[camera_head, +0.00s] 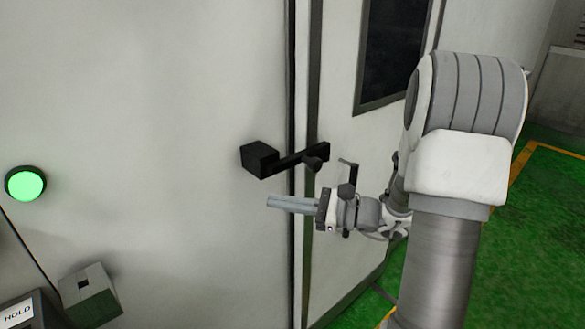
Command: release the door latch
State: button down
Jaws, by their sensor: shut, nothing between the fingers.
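The door latch (290,160) is a black bar lying across the seam between the fixed wall panel and the door (340,135). Its left end is at a black block (259,158) on the wall panel, and a dark knob (313,163) is near its right end. My gripper (270,201) is shut and empty. It points left, just below the latch in the picture, with its tips below the black block. I cannot tell how far the fingers are from the panel, but they appear apart from the latch.
A lit green button (25,184) is on the wall at the left. A grey box (91,296) and a panel marked HOLD (18,312) are at lower left. The door has a dark window (393,50). Green floor (540,230) with a yellow line lies at right.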

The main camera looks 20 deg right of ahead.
aim_at(319, 168)
jog(key=w+d+f+m+t+h+b, duration=0.1)
jog(key=d+f+m+t+h, duration=0.2)
jog(key=d, duration=0.5)
jog(key=w+d+f+m+t+h+b, duration=0.1)
jog(key=d+f+m+t+h, duration=0.3)
jog(key=d+m, duration=0.3)
jog(key=d+t, duration=0.1)
jog(key=d, duration=0.1)
jog(key=shift+d+f+m+t, duration=0.3)
jog(key=shift+f+m+t, duration=0.05)
jog(key=shift+m+t, duration=0.05)
jog(key=w+a+r, duration=0.1)
jog(key=w+r, duration=0.1)
jog(key=w, duration=0.1)
jog(key=w+a+r, duration=0.1)
jog(key=w+r, duration=0.1)
jog(key=w, duration=0.1)
jog(key=w+a+r+p, duration=0.1)
jog(key=w+r, duration=0.1)
jog(key=w, duration=0.1)
jog(key=shift+a+r, duration=0.1)
jog(key=shift+a, duration=0.1)
jog(key=shift+r, duration=0.15)
jog(key=shift+r, duration=0.1)
